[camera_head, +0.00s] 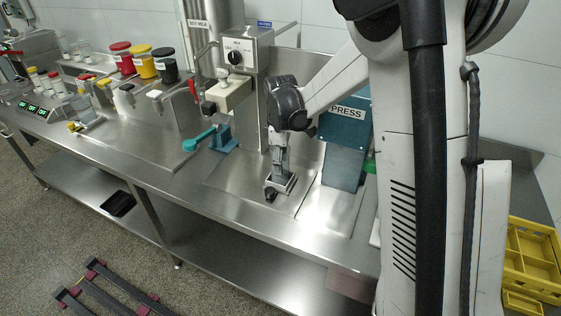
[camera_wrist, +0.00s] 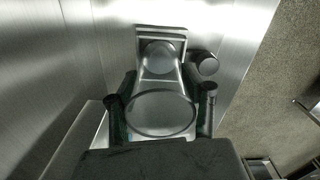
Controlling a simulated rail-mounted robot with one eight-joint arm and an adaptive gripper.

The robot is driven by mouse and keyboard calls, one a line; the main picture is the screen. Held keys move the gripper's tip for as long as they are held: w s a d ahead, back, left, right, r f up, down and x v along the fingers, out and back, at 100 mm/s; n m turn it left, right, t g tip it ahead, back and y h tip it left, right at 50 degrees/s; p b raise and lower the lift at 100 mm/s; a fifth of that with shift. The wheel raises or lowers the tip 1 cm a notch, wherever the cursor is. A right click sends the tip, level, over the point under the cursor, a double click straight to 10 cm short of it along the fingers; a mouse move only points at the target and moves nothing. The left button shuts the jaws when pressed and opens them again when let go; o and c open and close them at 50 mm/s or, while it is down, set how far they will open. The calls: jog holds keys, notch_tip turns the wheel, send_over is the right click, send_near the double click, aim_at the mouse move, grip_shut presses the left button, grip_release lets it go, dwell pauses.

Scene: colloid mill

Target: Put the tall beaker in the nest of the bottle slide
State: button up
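The tall beaker (camera_wrist: 160,112) is clear glass, seen from above its round rim in the wrist view. My gripper (camera_wrist: 161,95) has a dark finger on each side of it, with the pads close against the wall. The beaker's base lies over the square metal nest of the bottle slide (camera_wrist: 174,31). I cannot tell whether the base touches the nest floor. In the head view my gripper (camera_head: 280,160) points down over the bottle slide (camera_head: 284,187) on the steel bench, and the beaker is hard to make out there.
A round dark knob (camera_wrist: 206,63) sits beside the nest. The blue press (camera_head: 346,130) stands to the right, with the mill control box (camera_head: 237,54) behind. A teal-handled tool (camera_head: 199,139) lies to the left. The bench's front edge (camera_head: 235,220) is close to the slide.

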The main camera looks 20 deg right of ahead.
jog(key=o, duration=0.4)
notch_tip(320, 180, up, 12)
jog(key=shift+r, duration=0.15)
dwell(0.4)
